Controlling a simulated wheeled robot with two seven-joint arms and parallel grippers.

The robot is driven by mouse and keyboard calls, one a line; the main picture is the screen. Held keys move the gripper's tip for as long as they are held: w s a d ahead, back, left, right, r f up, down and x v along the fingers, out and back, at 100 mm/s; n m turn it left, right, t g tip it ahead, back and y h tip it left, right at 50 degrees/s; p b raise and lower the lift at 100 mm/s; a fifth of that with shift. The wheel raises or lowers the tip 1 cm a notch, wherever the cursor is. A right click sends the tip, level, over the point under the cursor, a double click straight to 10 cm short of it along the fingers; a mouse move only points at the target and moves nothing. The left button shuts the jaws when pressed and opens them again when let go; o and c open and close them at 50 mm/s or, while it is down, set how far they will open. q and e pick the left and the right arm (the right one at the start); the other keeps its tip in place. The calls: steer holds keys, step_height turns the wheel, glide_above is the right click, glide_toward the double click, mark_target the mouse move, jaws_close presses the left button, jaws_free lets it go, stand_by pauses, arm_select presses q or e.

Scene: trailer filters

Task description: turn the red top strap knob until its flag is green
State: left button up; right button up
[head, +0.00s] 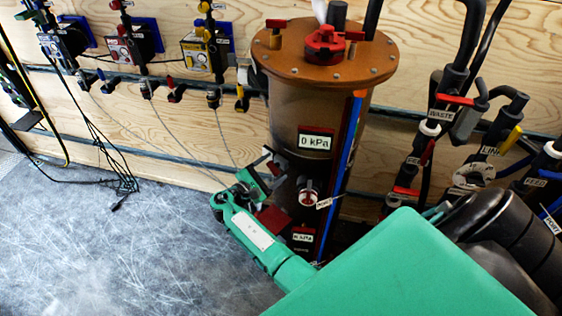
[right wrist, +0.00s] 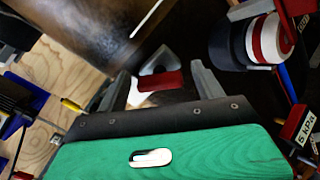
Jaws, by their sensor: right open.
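In the right wrist view a grey triangular knob (right wrist: 157,61) with a red flag plate (right wrist: 160,81) shows on the dark side of the filter drum. My right gripper (right wrist: 161,72) is open, with one finger on each side of the knob and flag; I cannot tell whether they touch. In the head view the right gripper (head: 262,182) is at the left side of the brown filter drum (head: 290,105), largely hiding the knob. A red plate (head: 272,218) shows beside the gripper. No green flag is visible there. My left gripper is not in view.
A red and white round fitting (head: 308,196) sits on the drum right of my gripper. A red knob (head: 325,42) stands on the lid. Pipes with valves (head: 450,110) crowd the right. The grey floor (head: 130,250) at left is mostly clear.

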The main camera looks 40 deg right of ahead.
stand_by(0.3)
steer(key=c, duration=1)
steer(key=shift+r+n+p, duration=0.25)
steer(key=shift+n+p, duration=0.25)
steer(key=shift+p, duration=0.25)
steer(key=shift+o, duration=0.2)
steer(key=shift+n+p, duration=0.6)
steer(key=shift+p, duration=0.1)
steer(key=n+p, duration=0.2)
steer(key=shift+n, duration=0.3)
steer(key=shift+f+n+p, duration=0.1)
steer(key=shift+n+p, duration=0.4)
steer(key=shift+p, duration=0.05)
steer(key=shift+c, duration=0.2)
